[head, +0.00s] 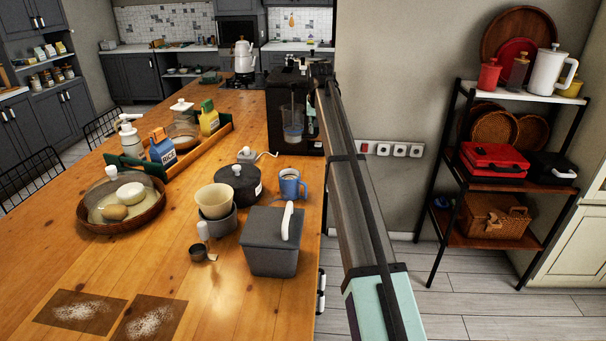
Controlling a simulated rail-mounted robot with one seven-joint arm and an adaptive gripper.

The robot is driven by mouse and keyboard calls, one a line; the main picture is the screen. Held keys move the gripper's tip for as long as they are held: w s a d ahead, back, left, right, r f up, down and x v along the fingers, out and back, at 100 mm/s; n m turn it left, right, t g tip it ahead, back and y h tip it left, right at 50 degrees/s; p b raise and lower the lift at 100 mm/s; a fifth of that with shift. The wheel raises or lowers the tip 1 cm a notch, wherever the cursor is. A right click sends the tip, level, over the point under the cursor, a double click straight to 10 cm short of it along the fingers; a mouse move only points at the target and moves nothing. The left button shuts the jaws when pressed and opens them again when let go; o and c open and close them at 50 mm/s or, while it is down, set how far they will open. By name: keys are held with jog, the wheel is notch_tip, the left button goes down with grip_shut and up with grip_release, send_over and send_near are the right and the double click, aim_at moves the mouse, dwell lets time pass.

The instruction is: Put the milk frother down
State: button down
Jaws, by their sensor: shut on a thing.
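My arm reaches away from me along the island's right edge to the black coffee machine (284,98). My gripper (306,72) is small and dark at its far end and hard to separate from the machine. It is shut on what looks like the milk frother (292,101), a thin upright wand whose grip is mostly hidden. The wand's lower end is over or in a clear bluish cup (292,131) at the front of the machine. I cannot tell whether the wand touches the cup.
On the wooden island (110,265) stand a grey canister (268,245), blue mug (290,186), black pot (238,184), stacked bowls (215,205), round basket (122,207) and green-ended wooden tray (218,133). A shelf rack (508,185) stands right.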

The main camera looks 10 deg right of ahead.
jog(key=w+d+n, duration=0.1)
jog(key=w+d, duration=0.1)
jog(key=w, duration=0.9)
jog(key=shift+y, duration=0.3)
notch_tip(320, 180, down, 19)
jog(key=p, duration=0.5)
jog(key=shift+w+a+f, duration=0.1)
jog(key=shift+a, duration=0.05)
jog(key=shift+f, duration=0.15)
jog(key=c, duration=1.2)
grip_release()
jog(key=shift+o, duration=0.5)
jog(key=shift+r, duration=0.25)
jog(key=b+v, duration=0.3)
jog(key=v, duration=0.9)
